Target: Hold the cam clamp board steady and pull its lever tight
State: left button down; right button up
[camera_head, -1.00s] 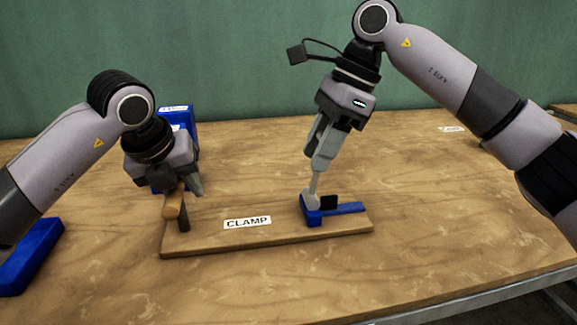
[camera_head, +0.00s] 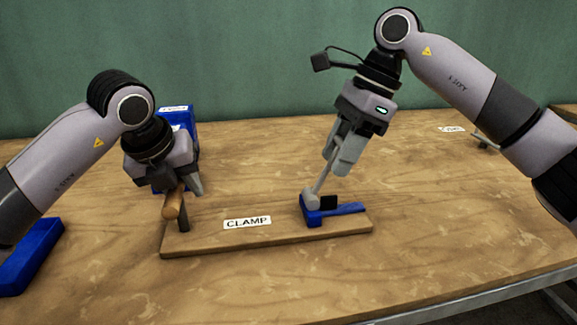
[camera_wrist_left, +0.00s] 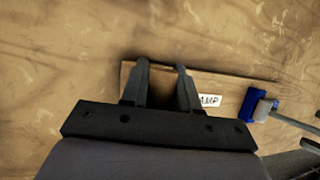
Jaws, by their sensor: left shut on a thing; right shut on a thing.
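The cam clamp board (camera_head: 280,238) is a flat wooden board with a "CLAMP" label, lying on the table. At its left end is a wooden handle (camera_head: 173,206) on a dark post. At the board's right end sits the blue clamp (camera_head: 347,209) with a black block. Its grey lever (camera_head: 321,184) rises from a round cam and leans right. My right gripper (camera_head: 338,165) is shut on the lever's upper part.
A blue piece (camera_head: 32,254) lies at the table's left edge. A blue labelled object (camera_head: 176,116) stands behind my left gripper. A small label (camera_head: 451,129) and a metal part lie at the back right. The table in front of the board is clear.

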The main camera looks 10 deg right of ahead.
pick_arm(q)
jog(key=shift+a, duration=0.2)
pick_arm(e)
jog(key=shift+d+f, duration=0.35)
jog(key=shift+d, duration=0.1)
jog(key=o, duration=1.2)
jog(key=shift+a, duration=0.1)
pick_arm(q)
jog(key=shift+d, duration=0.1)
pick_arm(e)
jog(key=shift+o, duration=0.2)
jog(key=shift+r, duration=0.15)
jog(key=shift+r, duration=0.35)
pick_arm(q)
jog(key=shift+d, duration=0.1)
pick_arm(e)
jog(key=v, duration=1.1)
jog(key=shift+r, duration=0.1)
pick_arm(q)
jog(key=c, duration=0.8)
grip_release()
